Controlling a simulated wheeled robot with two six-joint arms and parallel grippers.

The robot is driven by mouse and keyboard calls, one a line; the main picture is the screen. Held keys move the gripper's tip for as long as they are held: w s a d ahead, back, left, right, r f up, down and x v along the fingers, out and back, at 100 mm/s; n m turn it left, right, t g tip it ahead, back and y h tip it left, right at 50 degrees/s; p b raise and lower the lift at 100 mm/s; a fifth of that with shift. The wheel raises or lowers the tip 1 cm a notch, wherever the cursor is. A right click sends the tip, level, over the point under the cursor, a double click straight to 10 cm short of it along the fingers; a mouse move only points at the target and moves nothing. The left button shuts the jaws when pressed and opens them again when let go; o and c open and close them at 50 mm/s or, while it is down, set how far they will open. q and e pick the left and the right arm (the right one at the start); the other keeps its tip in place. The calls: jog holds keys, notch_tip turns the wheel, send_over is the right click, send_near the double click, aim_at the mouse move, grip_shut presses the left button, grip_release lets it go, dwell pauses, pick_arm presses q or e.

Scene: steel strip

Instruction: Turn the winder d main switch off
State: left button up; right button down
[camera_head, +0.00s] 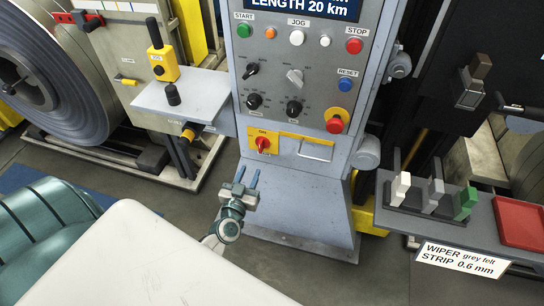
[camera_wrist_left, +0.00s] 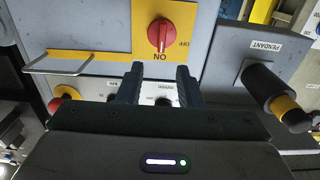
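The main switch (camera_head: 263,144) is a red rotary knob on a yellow plate, low on the left of the grey console's front. The wrist view shows the switch (camera_wrist_left: 159,36) upside down, with its knob lengthwise in line with the ON label; an OFF label stands to its side. My left gripper (camera_head: 247,179) is open and empty, below the switch in the head view. In the wrist view, the left gripper's fingers (camera_wrist_left: 160,84) are spread apart, pointing towards the panel and not touching the knob. My right gripper is not in view.
A red emergency button (camera_head: 335,124) and a metal handle (camera_head: 316,150) sit right of the switch. A shelf (camera_head: 190,95) with a black-handled pendant (camera_head: 172,94) juts out at the left. A shelf with several coloured blocks and a red tray (camera_head: 519,222) is at the right.

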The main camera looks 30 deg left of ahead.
aim_at(260, 148)
pick_arm(q)
jog(key=x, duration=1)
jog(key=shift+w+a+f, duration=0.1)
jog(key=shift+w, duration=0.1)
jog(key=shift+c, duration=0.4)
